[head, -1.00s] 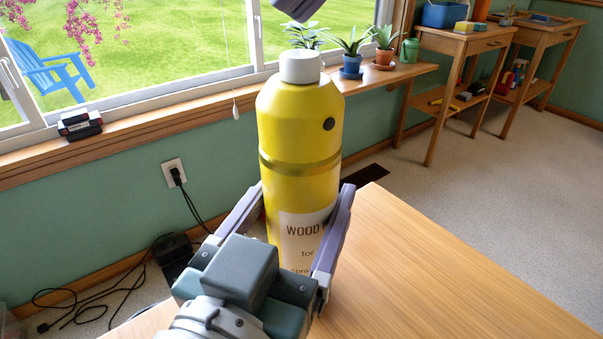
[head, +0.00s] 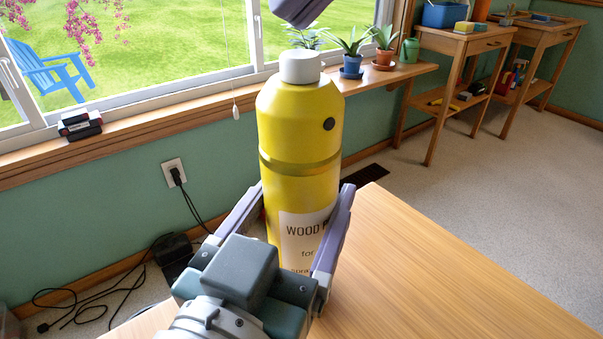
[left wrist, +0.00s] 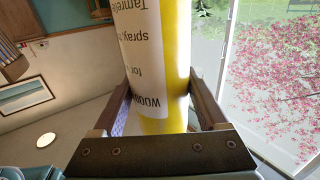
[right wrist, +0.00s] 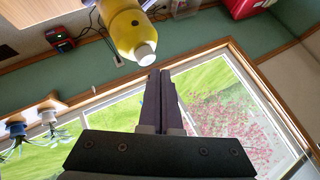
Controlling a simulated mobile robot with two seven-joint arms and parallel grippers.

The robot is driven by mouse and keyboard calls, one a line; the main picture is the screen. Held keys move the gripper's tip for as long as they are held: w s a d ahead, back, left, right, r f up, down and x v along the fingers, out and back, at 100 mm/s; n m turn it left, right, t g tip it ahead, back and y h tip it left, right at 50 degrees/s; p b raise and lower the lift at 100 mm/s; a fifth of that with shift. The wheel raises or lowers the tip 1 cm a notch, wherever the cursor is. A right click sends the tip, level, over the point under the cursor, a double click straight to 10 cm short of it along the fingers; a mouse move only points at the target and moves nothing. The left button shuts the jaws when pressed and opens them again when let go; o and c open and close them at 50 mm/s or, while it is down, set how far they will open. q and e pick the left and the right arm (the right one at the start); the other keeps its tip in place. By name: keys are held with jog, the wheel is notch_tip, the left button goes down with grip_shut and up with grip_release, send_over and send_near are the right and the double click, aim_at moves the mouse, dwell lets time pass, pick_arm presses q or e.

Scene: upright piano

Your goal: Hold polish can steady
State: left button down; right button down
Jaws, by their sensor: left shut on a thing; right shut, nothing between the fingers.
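The polish can (head: 298,150) is a tall yellow bottle-like can with a white cap (head: 300,67), a dark dot and a pale "WOOD" label. It stands upright in the head view; its base is hidden. My left gripper (head: 301,190) is shut on its lower body, one finger on each side; the left wrist view shows the label (left wrist: 148,60) between the fingers. My right gripper (head: 302,20) is shut and empty just above the cap, partly cut off by the top edge. In the right wrist view, the cap (right wrist: 145,54) is close to the right fingertips (right wrist: 161,73), apparently apart.
A wooden surface (head: 440,265) lies clear to the right of the can. Behind is a windowsill (head: 200,110) with potted plants (head: 351,60) and a small black-and-red device (head: 79,125). Side tables (head: 460,45) stand at the back right. Cables (head: 90,300) lie on the floor at left.

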jog(key=shift+f, duration=0.3)
jog(key=shift+f, duration=0.5)
dwell(0.5)
jog(key=shift+r, duration=0.95)
notch_tip(320, 180, up, 6)
dwell(0.4)
dwell(1.2)
pick_arm(q)
grip_release()
